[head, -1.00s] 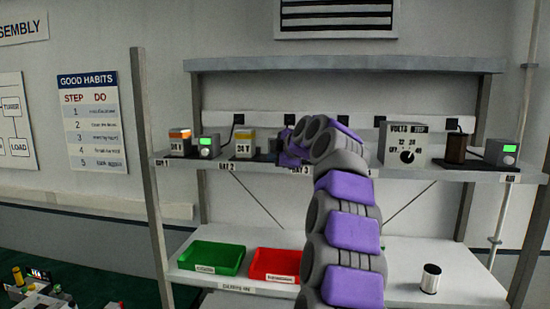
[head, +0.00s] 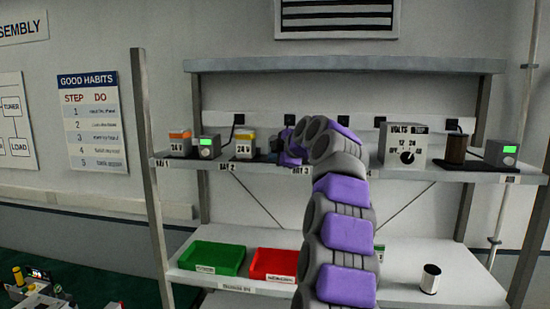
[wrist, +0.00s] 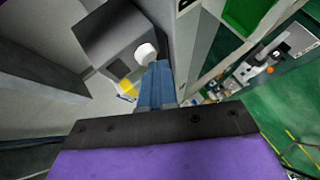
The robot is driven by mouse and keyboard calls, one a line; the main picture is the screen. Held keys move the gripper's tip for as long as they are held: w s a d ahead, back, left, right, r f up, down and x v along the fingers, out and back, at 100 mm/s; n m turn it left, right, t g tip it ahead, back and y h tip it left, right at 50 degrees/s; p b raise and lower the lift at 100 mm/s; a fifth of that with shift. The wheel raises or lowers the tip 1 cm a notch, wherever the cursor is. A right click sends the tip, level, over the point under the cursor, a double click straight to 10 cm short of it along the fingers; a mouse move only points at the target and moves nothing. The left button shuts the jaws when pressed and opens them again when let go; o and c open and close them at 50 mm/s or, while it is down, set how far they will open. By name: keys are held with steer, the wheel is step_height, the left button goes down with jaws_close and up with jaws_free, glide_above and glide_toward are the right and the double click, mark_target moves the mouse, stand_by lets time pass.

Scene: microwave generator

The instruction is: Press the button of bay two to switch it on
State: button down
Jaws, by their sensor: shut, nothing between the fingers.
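In the wrist view a grey box (wrist: 118,42) carries a round white button (wrist: 145,52) and a dark square screen (wrist: 118,70). My gripper (wrist: 158,66) has its blue fingers shut and empty, with the tips close beside the button. I cannot tell whether they touch it. In the head view the bay two label (head: 227,168) is on the shelf edge below a yellow-topped 24V battery (head: 244,148). My arm's end is just right of that battery and hides what stands there.
Bay one has an orange-topped battery (head: 180,142) and a grey box with a small display (head: 208,147). A volts dial box (head: 403,146), a dark coil (head: 455,150) and a green-lit box (head: 500,153) stand on the right. Green (head: 212,257) and red (head: 273,264) trays and a can (head: 430,278) are below.

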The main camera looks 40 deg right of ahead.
steer(key=shift+w+d, duration=0.15)
steer(key=shift+d, duration=0.1)
stand_by(0.3)
steer(key=shift+s+a+f+b, duration=0.15)
steer(key=shift+s+a+b, duration=0.5)
steer(key=shift+b, duration=0.3)
steer(key=shift+a, duration=0.15)
steer(key=s+a+b, duration=0.3)
steer(key=a+b, duration=0.1)
steer(key=b, duration=0.1)
steer(key=shift+s+a, duration=0.25)
steer(key=shift+s, duration=0.15)
